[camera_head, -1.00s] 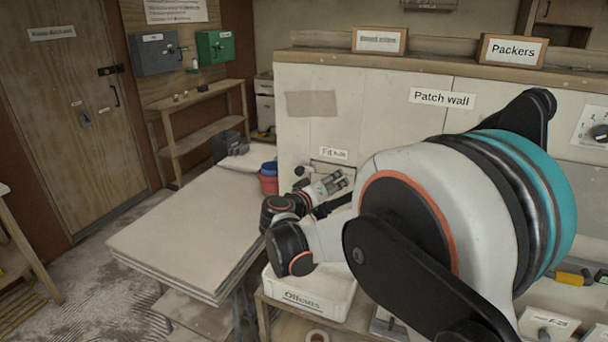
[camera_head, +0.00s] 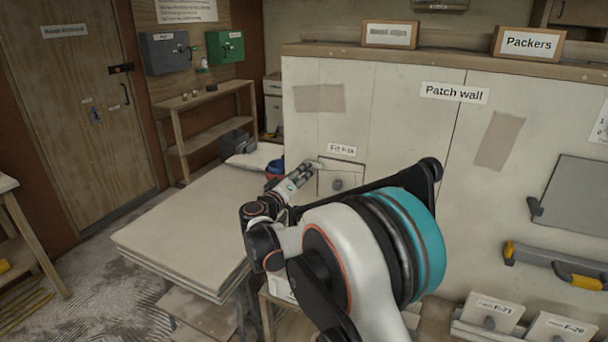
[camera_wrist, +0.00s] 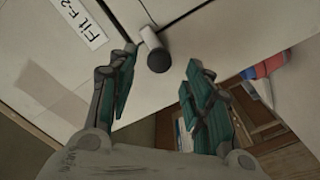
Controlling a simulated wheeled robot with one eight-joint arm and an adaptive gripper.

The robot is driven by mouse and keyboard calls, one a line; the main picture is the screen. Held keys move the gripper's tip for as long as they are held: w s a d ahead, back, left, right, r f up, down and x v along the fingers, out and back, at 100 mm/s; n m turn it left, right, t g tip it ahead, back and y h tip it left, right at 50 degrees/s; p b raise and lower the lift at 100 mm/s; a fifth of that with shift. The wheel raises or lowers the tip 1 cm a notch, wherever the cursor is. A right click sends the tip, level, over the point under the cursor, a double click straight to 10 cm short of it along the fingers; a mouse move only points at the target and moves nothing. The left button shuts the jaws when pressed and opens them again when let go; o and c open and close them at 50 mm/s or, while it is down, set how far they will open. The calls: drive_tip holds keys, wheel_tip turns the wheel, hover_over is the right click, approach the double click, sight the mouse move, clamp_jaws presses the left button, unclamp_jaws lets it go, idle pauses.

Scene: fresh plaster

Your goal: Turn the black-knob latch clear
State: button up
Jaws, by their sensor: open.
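The latch shows in the wrist view as a pale bar ending in a black knob (camera_wrist: 158,61), at the seam beside the "Fit F-2…" label (camera_wrist: 83,35). My gripper (camera_wrist: 160,64) is open and empty, its teal-padded fingers on either side of the knob in the picture. I cannot tell how deep the knob lies between them; no contact shows. In the head view my gripper (camera_head: 304,172) is at the upper left of the hatch panel (camera_head: 350,178), below its label. The latch is hard to make out there, by the fingertips.
The patch wall (camera_head: 410,105) stands behind the hatch, with a grey panel and a yellow-ended tool to the right. A board-topped table (camera_head: 185,225) is left of my arm. Red and blue tubs (camera_head: 275,170) sit close to my gripper.

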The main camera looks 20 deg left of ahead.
drive_tip(key=shift+w+d+b, duration=0.2)
drive_tip(key=shift+w+b, duration=0.15)
drive_tip(key=shift+w, duration=1.65)
drive_tip(key=shift+c, duration=0.2)
drive_tip(key=c, duration=1)
